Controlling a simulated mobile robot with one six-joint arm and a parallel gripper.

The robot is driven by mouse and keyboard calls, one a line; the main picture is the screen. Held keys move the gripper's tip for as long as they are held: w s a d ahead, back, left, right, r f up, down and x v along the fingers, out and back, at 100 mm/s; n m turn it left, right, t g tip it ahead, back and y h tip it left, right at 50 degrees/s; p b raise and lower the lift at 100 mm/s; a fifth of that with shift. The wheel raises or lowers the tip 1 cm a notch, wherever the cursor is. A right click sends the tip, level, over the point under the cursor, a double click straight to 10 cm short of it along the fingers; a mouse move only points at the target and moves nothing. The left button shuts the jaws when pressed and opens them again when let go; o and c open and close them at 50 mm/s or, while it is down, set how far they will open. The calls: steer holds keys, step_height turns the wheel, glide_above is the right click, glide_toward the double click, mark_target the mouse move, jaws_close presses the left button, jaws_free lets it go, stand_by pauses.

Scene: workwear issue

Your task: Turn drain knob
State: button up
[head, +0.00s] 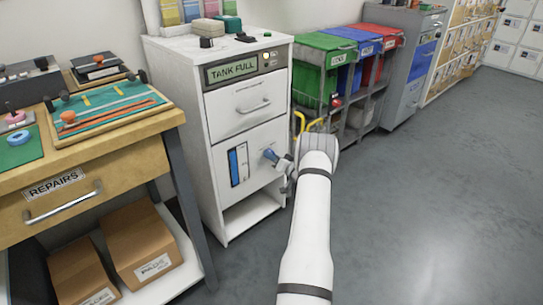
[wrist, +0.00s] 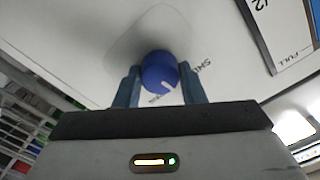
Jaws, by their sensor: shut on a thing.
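Lettering beside the knob is partly covered. A blue level gauge (head: 238,164) is left of the knob.
A wooden repairs bench (head: 100,160) stands left of the cabinet, with cardboard boxes (head: 140,245) below. A drawer (head: 245,105) is above the knob and an open shelf (head: 250,210) below. Green, blue and red bins (head: 323,45) stand behind right. The grey floor (head: 430,200) at right is clear.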

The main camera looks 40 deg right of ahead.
steer(key=m+p, duration=0.1)
steer(key=m, duration=0.4)
steer(key=m+p, duration=0.1)
steer(key=m, duration=0.4)
steer(key=shift+w+r+p, duration=0.15)
steer(key=shift+p, duration=0.2)
steer(key=shift+m, duration=0.3)
steer(key=o, duration=1)
steer(key=s, duration=0.2)
steer(key=s+p, duration=0.1)
steer(key=s, duration=0.2)
steer(key=s+p, duration=0.1)
steer(key=s, duration=0.2)
steer(key=shift+d, duration=0.3)
